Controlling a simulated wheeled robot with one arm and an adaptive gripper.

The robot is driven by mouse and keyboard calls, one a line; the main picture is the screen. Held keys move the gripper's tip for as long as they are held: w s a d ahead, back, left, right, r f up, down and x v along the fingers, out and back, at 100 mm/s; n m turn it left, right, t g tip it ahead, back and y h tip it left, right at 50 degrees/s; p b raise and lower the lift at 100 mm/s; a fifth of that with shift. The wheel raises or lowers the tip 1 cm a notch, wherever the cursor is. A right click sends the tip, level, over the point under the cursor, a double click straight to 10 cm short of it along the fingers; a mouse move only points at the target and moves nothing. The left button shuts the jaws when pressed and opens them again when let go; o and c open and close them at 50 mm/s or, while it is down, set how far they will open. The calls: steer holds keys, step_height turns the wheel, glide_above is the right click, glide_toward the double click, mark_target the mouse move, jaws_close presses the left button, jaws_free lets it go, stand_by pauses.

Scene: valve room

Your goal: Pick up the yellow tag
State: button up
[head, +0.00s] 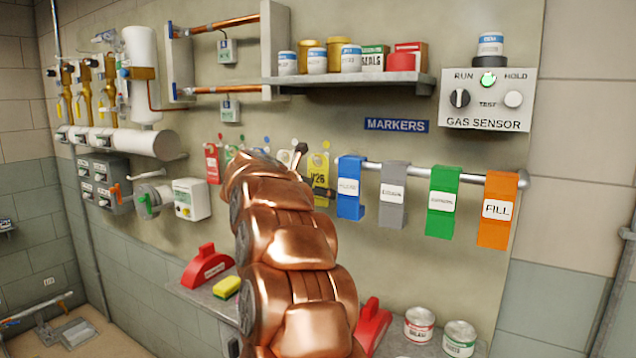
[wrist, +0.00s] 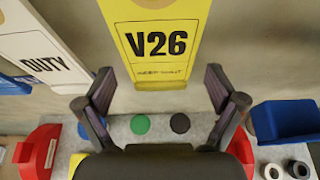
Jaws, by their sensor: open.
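The yellow tag (head: 322,166) marked V26 hangs upright against the wall panel, below the MARKERS sign. My copper arm and gripper (head: 311,174) hide part of it in the head view. In the wrist view, the yellow tag (wrist: 153,22) fills the top middle, with its lower edge showing. My gripper (wrist: 158,84) is open and empty there, with one dark finger to each side of the tag's lower end. I cannot tell how far the fingertips are from the tag in depth.
Blue, grey, green and orange markers hang on a rail (head: 455,172) right of the tag. A red tag (head: 212,163) hangs to the left. A shelf (head: 350,80) with cans is above.

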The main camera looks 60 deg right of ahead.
steer(key=shift+x, duration=0.9)
steer(key=shift+c, duration=0.2)
steer(key=c, duration=0.9)
steer(key=shift+w+r, duration=0.1)
steer(key=shift+c, duration=0.2)
steer(key=shift+r, duration=0.55)
steer(key=shift+a, duration=0.2)
steer(key=a+b, duration=0.6)
steer(key=a, duration=1.1)
steer(key=shift+s+a, duration=0.35)
steer(key=shift+s, duration=0.1)
